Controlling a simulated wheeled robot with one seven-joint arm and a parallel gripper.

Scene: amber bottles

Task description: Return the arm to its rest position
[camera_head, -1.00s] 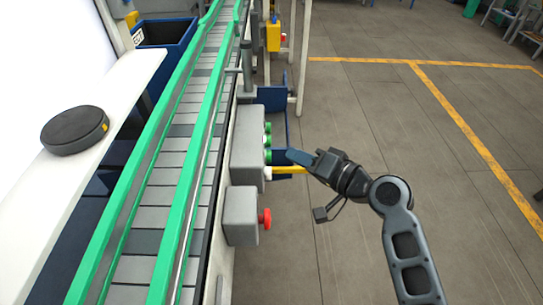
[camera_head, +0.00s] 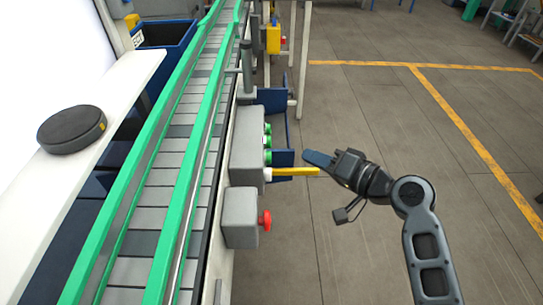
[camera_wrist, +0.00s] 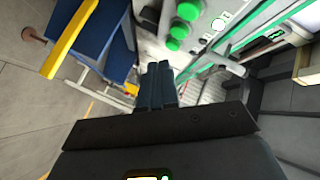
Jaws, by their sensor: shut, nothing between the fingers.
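My gripper (camera_head: 306,155) is at the end of my arm, over the open floor to the right of the conveyor in the head view. Its fingers are together and hold nothing. In the wrist view the shut fingers of my gripper (camera_wrist: 160,80) point toward the control boxes with green buttons. The arm is bent at its elbow, lower right in the head view. No amber bottle shows in these frames.
The conveyor (camera_head: 150,210) with green rails runs along the left. A control box (camera_head: 246,142) with green buttons, a yellow bar (camera_head: 296,172) and a red stop button (camera_head: 265,220) stick out toward my gripper. Open floor (camera_head: 470,180) lies to the right.

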